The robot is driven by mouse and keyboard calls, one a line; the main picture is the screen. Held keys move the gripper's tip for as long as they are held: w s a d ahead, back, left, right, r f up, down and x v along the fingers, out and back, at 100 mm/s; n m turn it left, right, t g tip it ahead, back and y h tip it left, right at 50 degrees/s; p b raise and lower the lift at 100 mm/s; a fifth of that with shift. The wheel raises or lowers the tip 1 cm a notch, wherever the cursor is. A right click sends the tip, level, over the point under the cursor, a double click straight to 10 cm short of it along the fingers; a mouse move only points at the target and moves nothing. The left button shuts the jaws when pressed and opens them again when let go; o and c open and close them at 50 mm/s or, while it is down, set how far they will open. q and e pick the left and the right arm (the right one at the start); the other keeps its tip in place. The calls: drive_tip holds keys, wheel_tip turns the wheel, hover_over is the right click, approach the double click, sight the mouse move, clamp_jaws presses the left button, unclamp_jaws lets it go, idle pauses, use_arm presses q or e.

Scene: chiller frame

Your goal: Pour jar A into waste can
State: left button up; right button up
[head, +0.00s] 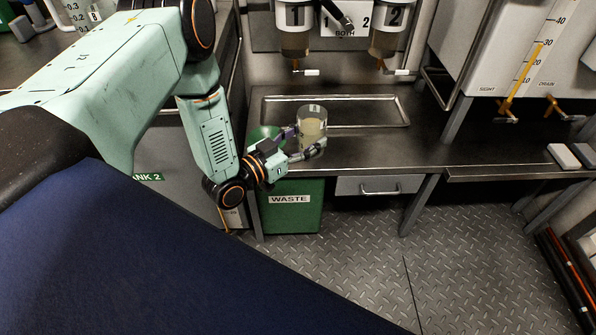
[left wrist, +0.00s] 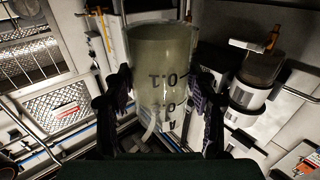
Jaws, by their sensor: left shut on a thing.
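Jar A (head: 313,124) is a clear jar holding pale yellowish liquid. It looks upright in the head view, above the front part of the steel counter. My left gripper (head: 306,141) is shut on it, with fingers on both sides. In the left wrist view the jar (left wrist: 163,62) fills the middle between the dark finger pads, and its scale marks and letter A appear inverted. The green waste can (head: 290,216) with a WASTE label stands below the counter's front edge, under my left gripper. Its opening cannot be made out clearly. My right gripper is not in view.
A shallow steel tray (head: 375,112) lies on the counter behind the jar. Dispensers 1 (head: 295,42) and 2 (head: 388,42) hang above it with small taps. A drawer (head: 378,185) is right of the can. The tread-plate floor (head: 440,265) in front is clear.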

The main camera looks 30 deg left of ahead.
use_arm(q)
drive_tip(key=w+a+f+n+y+b, duration=0.1)
drive_tip(key=a+f+n+y+b, duration=0.1)
drive_tip(key=f, duration=0.4)
drive_tip(key=w+a+f+n+y+b, duration=0.2)
drive_tip(key=f+n+y+b, duration=0.1)
drive_tip(key=f+y+b, duration=0.2)
drive_tip(key=shift+a+f+n+t+y, duration=0.35)
drive_tip(key=shift+f+y, duration=0.25)
drive_tip(key=shift+y, duration=0.2)
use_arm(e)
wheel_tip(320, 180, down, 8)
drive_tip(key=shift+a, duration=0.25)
use_arm(q)
drive_tip(key=shift+s, duration=0.1)
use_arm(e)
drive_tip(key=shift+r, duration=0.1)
use_arm(q)
drive_tip(key=a+r+n+p, duration=0.1)
drive_tip(key=n+p, duration=0.1)
drive_tip(key=a+r+n+g+h+p, duration=0.1)
drive_tip(key=n+p, duration=0.1)
drive_tip(key=a+r+n+g+p, duration=0.1)
drive_tip(key=n+p, duration=0.1)
drive_tip(key=shift+w+r, duration=0.25)
drive_tip(key=shift+w, duration=0.1)
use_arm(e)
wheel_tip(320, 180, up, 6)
